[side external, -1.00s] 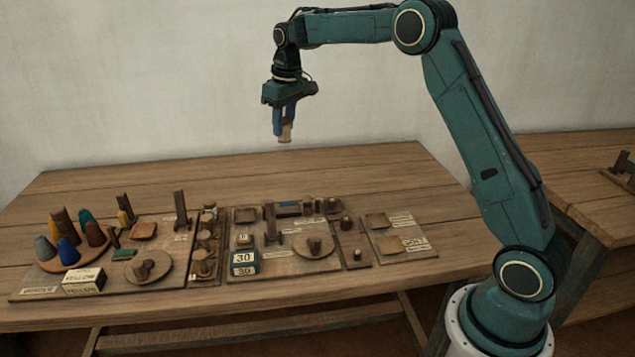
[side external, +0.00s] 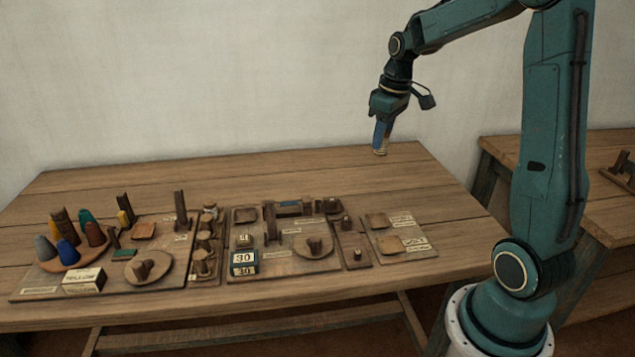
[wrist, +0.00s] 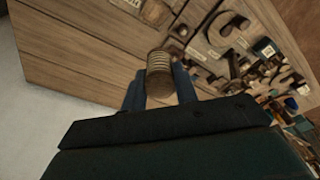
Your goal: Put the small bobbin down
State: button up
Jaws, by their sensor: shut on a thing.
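My gripper (side external: 381,138) is above the far right part of the table in the side view, its fingers pointing down. In the wrist view my gripper (wrist: 160,88) has its blue fingers on either side of the small bobbin (wrist: 160,68), shut on it. The bobbin is a short brown cylinder with pale bands of thread. In the side view only its lower end (side external: 380,152) shows below the fingers. It appears to be held above the table, apart from the boards.
The wooden table (side external: 150,180) is bare along its back. A board with two square pads (side external: 377,220) lies at the right. A round plate (side external: 313,246), a box marked 30 (side external: 244,263) and several coloured cones (side external: 68,252) stand further left. A second table (side external: 550,155) is at the right.

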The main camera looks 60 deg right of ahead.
jog(key=shift+s+f, duration=0.15)
jog(key=shift+s, duration=0.6)
jog(key=shift+f, duration=0.1)
notch_tip(320, 180, down, 16)
jog(key=shift+f, duration=0.1)
jog(key=shift+f, duration=1.8)
jog(key=shift+f, duration=0.2)
jog(key=o, duration=1)
jog(key=shift+c, duration=0.2)
jog(key=shift+r, duration=0.15)
